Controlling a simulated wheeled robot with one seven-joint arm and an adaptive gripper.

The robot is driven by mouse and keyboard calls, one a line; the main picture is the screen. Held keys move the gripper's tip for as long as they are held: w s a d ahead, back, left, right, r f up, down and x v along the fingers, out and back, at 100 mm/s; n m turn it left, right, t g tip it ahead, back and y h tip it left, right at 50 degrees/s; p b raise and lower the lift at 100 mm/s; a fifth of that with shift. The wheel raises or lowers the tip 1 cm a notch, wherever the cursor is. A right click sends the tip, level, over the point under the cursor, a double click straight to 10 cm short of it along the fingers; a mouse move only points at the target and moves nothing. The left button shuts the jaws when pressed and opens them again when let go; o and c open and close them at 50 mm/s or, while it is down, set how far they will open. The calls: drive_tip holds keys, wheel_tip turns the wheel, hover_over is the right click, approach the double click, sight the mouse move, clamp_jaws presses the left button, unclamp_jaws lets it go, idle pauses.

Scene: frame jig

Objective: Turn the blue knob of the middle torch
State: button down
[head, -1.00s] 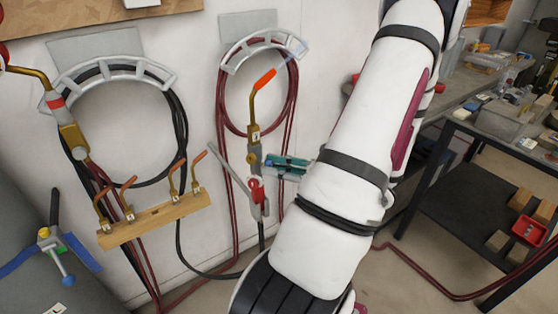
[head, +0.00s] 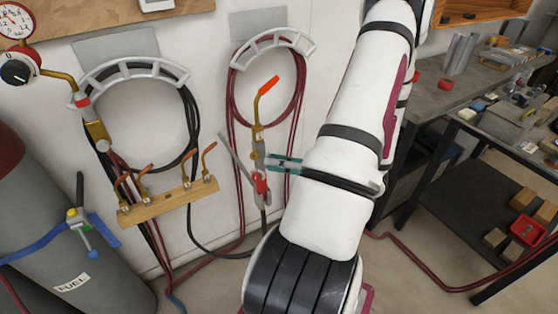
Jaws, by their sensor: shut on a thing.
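The middle torch (head: 259,150) hangs upright on the wall in the head view, with a brass neck and an orange-red tip (head: 268,86). No flame shows at its tip. My gripper (head: 272,162), with teal fingers, reaches in from the right at the torch's valve body, just above its red part (head: 261,185). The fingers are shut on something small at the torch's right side. The blue knob itself cannot be made out; it seems hidden between the fingertips.
Dark red hoses hang on a white holder (head: 273,42) behind the torch. To the left are another torch (head: 97,133), a wooden rack (head: 168,201) of copper-coloured nozzles and a grey cylinder (head: 75,285). A workbench (head: 445,98) stands right of my arm.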

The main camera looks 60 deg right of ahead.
drive_tip(key=shift+f, duration=0.1)
idle(0.3)
drive_tip(key=c, duration=1.4)
unclamp_jaws()
drive_tip(key=shift+s, duration=0.1)
drive_tip(key=s, duration=0.4)
drive_tip(key=s+d+r, duration=0.1)
drive_tip(key=s, duration=0.6)
drive_tip(key=shift+s+d+r, duration=0.25)
drive_tip(key=shift+s, duration=0.05)
